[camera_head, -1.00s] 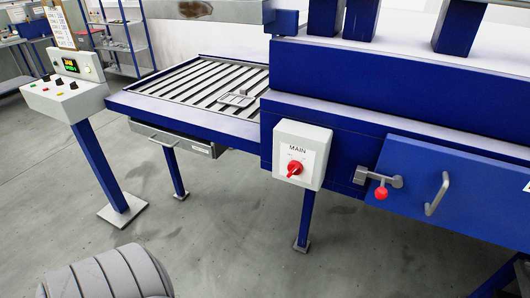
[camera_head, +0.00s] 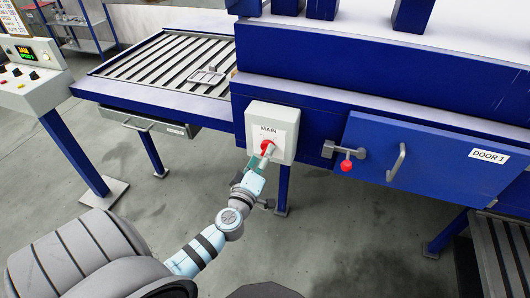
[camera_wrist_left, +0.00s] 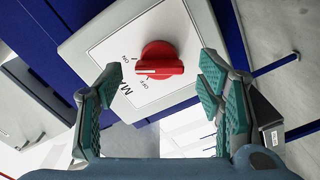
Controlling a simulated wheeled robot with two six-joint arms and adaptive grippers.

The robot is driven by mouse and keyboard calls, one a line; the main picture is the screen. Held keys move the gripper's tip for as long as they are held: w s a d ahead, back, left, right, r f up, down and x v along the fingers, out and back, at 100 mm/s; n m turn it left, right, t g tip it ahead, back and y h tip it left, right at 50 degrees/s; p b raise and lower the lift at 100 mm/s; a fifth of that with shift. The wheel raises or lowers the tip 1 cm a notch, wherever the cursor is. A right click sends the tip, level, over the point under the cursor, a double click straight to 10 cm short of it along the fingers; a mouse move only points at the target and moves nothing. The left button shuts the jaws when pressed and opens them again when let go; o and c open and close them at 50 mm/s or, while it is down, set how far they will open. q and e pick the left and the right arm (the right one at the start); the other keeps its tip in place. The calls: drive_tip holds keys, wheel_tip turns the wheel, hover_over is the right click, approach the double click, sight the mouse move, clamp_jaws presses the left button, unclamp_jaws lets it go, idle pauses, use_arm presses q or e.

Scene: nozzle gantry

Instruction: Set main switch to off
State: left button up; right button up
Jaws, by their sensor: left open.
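The main switch is a red rotary knob (camera_head: 267,147) on a light grey box (camera_head: 285,118) labelled MAIN, fixed to the blue machine's front. The wrist view shows the knob (camera_wrist_left: 160,62) close up, with ON and OFF printed at its left side. I cannot clearly tell which mark it points to. My left gripper (camera_head: 263,162) is in front of the box. In the left wrist view its fingers (camera_wrist_left: 161,78) are open, one on each side of the knob, with gaps between them and it. The fingers partly hide the box face. My right gripper is out of view.
A red-knobbed latch (camera_head: 346,164) and a handled blue door marked DOOR 1 (camera_head: 440,160) are right of the box. A slatted table (camera_head: 160,62) with a drawer (camera_head: 150,122) is at left. A control console (camera_head: 30,75) stands further left. The floor in front is clear.

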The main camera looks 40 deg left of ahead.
use_arm(q)
drive_tip(key=shift+x, duration=1.1)
drive_tip(key=c, duration=1.1)
drive_tip(key=shift+c, duration=0.2)
